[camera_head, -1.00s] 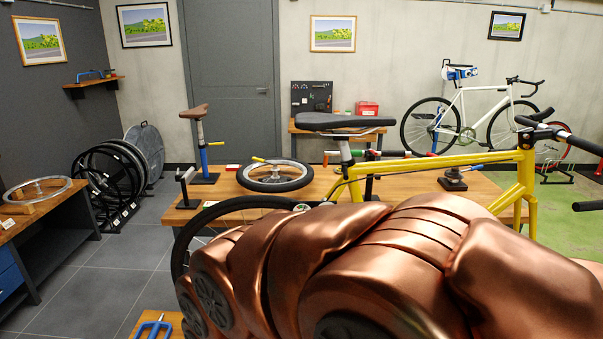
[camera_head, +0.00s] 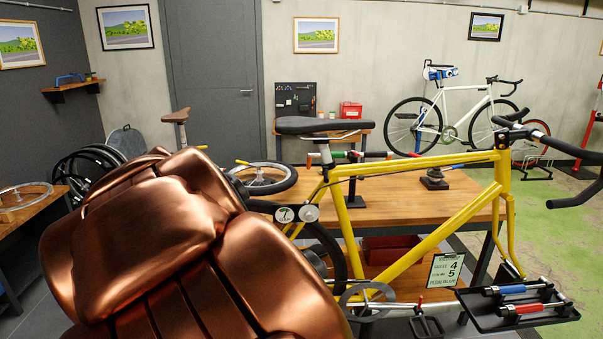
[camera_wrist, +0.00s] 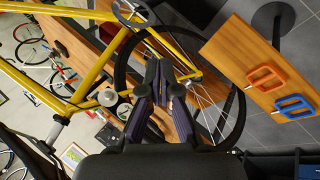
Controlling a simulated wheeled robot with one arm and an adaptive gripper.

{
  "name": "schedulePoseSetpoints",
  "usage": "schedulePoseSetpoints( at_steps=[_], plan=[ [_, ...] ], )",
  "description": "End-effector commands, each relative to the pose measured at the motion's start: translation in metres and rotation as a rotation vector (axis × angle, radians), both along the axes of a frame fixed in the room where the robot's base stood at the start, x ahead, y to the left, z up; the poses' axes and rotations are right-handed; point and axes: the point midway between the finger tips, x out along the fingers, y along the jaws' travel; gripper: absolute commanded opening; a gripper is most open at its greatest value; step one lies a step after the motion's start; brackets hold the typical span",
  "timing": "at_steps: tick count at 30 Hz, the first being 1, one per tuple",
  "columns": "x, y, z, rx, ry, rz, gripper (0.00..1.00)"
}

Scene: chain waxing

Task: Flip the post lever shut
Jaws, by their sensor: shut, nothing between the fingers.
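The yellow bike (camera_head: 350,195) stands with its black saddle (camera_head: 322,126) on a silver seat post (camera_head: 326,152). A small red piece (camera_head: 309,160), possibly the post lever, sticks out left of the seat post's collar; its angle is too small to read. In the wrist view the yellow frame (camera_wrist: 85,88) runs across the left side, with the seat post (camera_wrist: 57,130) at lower left. My gripper (camera_wrist: 164,72) is shut and empty, in front of the rear wheel and to the right of the seat post, apart from it. My arm hides the gripper in the head view.
A wooden bench (camera_head: 385,208) stands behind the bike, with a loose wheel (camera_head: 265,178) on it. A black tray (camera_head: 518,308) with red and blue tools is at lower right. A wooden board (camera_wrist: 262,62) with orange and blue handles shows in the wrist view.

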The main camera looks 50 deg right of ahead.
Motion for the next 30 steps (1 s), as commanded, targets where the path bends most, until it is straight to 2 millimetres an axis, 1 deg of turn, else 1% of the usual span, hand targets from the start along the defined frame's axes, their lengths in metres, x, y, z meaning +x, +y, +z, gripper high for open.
schedulePoseSetpoints(
  at_steps=[1,3,6,9,12,15,18,30],
  plan=[
    [0.012,-0.028,0.020,-0.091,0.001,-0.032,0.00],
    [0.028,-0.059,0.046,-0.215,-0.001,-0.060,0.00],
    [0.053,-0.097,0.082,-0.380,0.006,-0.073,0.00],
    [0.078,-0.124,0.110,-0.512,0.016,-0.065,0.00],
    [0.098,-0.140,0.129,-0.607,0.027,-0.050,0.00],
    [0.113,-0.149,0.139,-0.666,0.034,-0.035,0.00],
    [0.120,-0.153,0.144,-0.694,0.037,-0.027,0.00],
    [0.121,-0.155,0.145,-0.699,0.038,-0.025,0.00]
  ],
)
